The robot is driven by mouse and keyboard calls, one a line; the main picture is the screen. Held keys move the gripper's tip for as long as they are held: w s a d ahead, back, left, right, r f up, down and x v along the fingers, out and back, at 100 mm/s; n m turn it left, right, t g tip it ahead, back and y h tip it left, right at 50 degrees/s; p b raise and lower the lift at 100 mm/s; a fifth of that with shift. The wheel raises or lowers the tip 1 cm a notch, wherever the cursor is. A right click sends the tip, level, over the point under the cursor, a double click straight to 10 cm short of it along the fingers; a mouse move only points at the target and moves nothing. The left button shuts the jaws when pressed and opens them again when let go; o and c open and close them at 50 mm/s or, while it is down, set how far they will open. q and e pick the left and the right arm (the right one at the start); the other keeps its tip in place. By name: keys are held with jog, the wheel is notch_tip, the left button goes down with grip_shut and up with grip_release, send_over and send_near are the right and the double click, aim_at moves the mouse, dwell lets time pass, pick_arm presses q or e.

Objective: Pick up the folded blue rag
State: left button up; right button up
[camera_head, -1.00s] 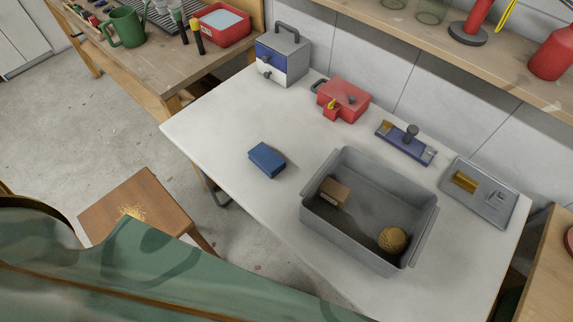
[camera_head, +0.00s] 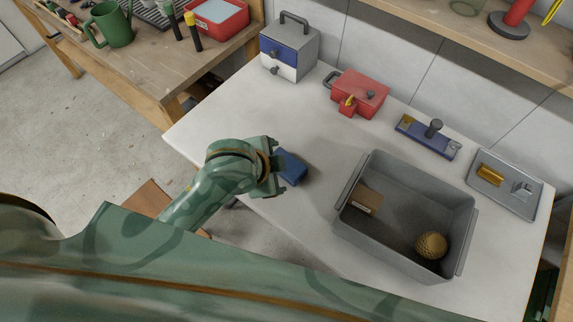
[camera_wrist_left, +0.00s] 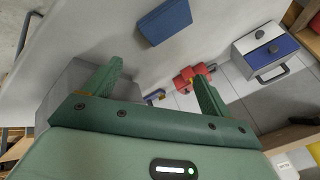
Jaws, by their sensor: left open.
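The folded blue rag (camera_head: 292,167) lies on the white table (camera_head: 215,115) near its left front part. My left gripper (camera_head: 279,168) is over the table just left of the rag and hides part of it in the head view. In the left wrist view the rag (camera_wrist_left: 165,20) is at the top, beyond the fingertips and apart from them. The left fingers (camera_wrist_left: 158,75) are spread open with nothing between them. My right gripper is not in view.
A grey bin (camera_head: 348,222) holding a brown box and a yellow ball stands right of the rag. A red box (camera_head: 362,92), a blue tool tray (camera_head: 425,142) and a drawer box (camera_head: 289,50) stand further back. The table left of the rag is clear.

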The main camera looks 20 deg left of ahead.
pick_arm(q)
jog(key=w+d+m+g+h, duration=0.1)
jog(key=w+d+m+h, duration=0.15)
jog(key=d, duration=0.25)
jog(key=m+g+y+b, duration=0.4)
jog(key=m+g+b, duration=0.1)
jog(key=m+g, duration=0.15)
send_over(283, 149)
jog(key=s+d, duration=0.1)
jog(key=s, duration=0.3)
jog(key=shift+t, duration=0.45)
notch_tip(283, 149, down, 9)
jog(key=shift+w+d+r, duration=0.1)
jog(key=shift+w+d, duration=0.05)
notch_tip(283, 149, down, 6)
jog(key=b, duration=0.3)
jog(key=shift+d+r, duration=0.15)
jog(key=shift+r, duration=0.1)
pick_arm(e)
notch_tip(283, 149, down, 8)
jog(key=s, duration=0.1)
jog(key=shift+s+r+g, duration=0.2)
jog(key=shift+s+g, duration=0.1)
pick_arm(q)
jog(key=c, duration=1.1)
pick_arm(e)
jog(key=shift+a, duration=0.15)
